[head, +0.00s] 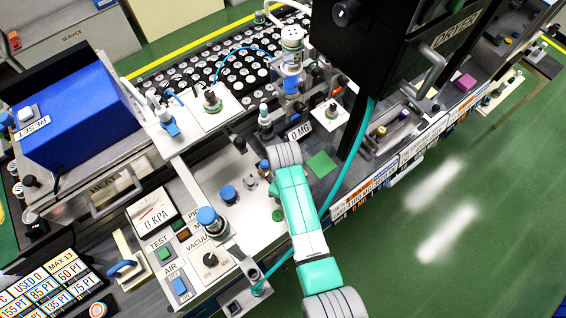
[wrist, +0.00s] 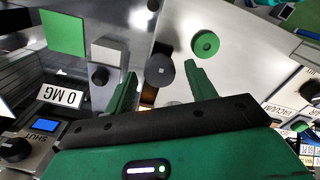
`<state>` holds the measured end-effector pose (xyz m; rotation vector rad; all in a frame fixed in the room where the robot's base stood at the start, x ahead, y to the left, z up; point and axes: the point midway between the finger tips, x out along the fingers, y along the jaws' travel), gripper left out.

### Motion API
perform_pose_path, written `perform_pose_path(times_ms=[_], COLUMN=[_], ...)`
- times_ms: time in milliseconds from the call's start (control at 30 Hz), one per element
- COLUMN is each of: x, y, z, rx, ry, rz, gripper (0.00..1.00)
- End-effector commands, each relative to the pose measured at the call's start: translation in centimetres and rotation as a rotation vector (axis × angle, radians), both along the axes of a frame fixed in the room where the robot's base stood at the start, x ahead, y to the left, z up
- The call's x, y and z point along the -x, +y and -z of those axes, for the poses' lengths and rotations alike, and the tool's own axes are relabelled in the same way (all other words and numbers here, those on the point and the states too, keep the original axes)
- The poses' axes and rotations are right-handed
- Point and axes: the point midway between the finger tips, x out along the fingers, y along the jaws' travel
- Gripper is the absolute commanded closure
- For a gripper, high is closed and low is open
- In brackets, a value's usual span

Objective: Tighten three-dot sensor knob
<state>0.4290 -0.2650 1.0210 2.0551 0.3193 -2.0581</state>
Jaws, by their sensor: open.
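My gripper (wrist: 161,74) is open, with its two green fingers spread in the wrist view. A round dark knob (wrist: 159,69) shows in the gap between the fingertips, with a small pale mark on top. I cannot make out three dots on it, nor tell whether the fingers are level with it. No contact shows.
The 0 MG display (head: 300,132) and a green square (head: 321,163) are near my wrist. A black overhead unit (head: 385,40) and a teal hose (head: 350,165) are close on the right.

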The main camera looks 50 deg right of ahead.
Motion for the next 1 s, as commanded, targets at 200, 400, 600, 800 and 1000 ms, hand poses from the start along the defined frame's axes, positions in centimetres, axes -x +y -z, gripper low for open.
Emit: perform_pose_path(times_ms=[200, 400, 600, 800, 1000], x=[0.0, 0.0, 0.0, 0.0, 0.0], y=[0.0, 0.0, 0.0, 0.0, 0.0], z=[1.6, 1.7, 1.7, 1.6, 1.6], rx=[0.001, 0.002, 0.002, 0.001, 0.001], ry=[-0.001, -0.002, -0.002, -0.001, -0.001], rz=[0.000, 0.000, 0.000, 0.006, 0.063], gripper=[0.45, 0.45, 0.82, 0.89, 0.89])
